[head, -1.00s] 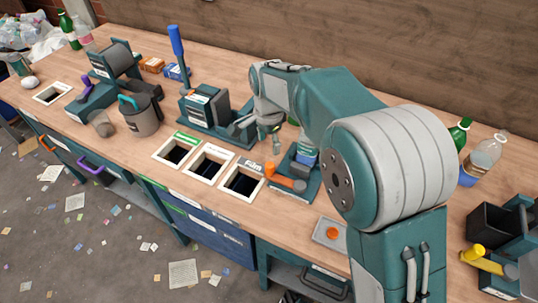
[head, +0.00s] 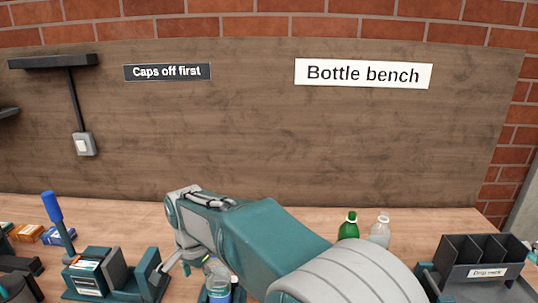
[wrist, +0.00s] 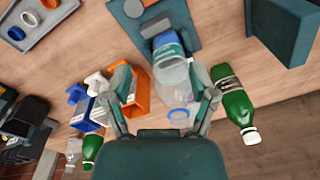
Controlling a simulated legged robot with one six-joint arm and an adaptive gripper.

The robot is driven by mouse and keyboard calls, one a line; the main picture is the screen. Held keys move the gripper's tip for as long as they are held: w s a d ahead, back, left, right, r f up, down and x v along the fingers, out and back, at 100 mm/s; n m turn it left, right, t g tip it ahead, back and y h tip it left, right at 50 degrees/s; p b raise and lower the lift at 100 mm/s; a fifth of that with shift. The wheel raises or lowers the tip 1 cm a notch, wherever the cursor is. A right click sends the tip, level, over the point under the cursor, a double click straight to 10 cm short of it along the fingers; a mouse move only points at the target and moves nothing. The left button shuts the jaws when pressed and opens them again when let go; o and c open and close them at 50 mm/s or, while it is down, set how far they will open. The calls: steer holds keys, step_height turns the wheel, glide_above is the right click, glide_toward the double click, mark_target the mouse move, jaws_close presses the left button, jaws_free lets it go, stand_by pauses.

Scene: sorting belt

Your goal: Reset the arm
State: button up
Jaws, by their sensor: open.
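My gripper (wrist: 161,82) is open and empty, its two fingers spread wide in the wrist view. A clear bottle with a blue label (wrist: 172,68) shows between and beyond the fingers, by a teal fixture (wrist: 182,14); it seems not to be gripped. In the head view my gripper (head: 178,265) hangs low at the end of the bent arm, just left of the clear bottle (head: 217,274). The bottle's lower part is cut off by the frame edge there.
A green bottle (wrist: 235,103) lies to the right in the wrist view. In the head view, green (head: 348,228) and clear (head: 379,232) bottles stand behind my arm; a dark rack (head: 480,268) is right.

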steer(key=s+d+r+n+t, duration=0.15)
steer(key=d+r, duration=0.25)
steer(key=d, duration=0.5)
steer(key=s+d+r+n+t, duration=0.1)
steer(key=s+d+r, duration=0.25)
steer(key=d, duration=0.65)
steer(key=s+d+f+n+t, duration=0.1)
steer(key=s+d+n+t, duration=0.1)
steer(key=s+d, duration=1.1)
steer(key=shift+s+d+t, duration=0.2)
steer(key=shift+d+t, duration=0.15)
steer(key=shift+d, duration=0.35)
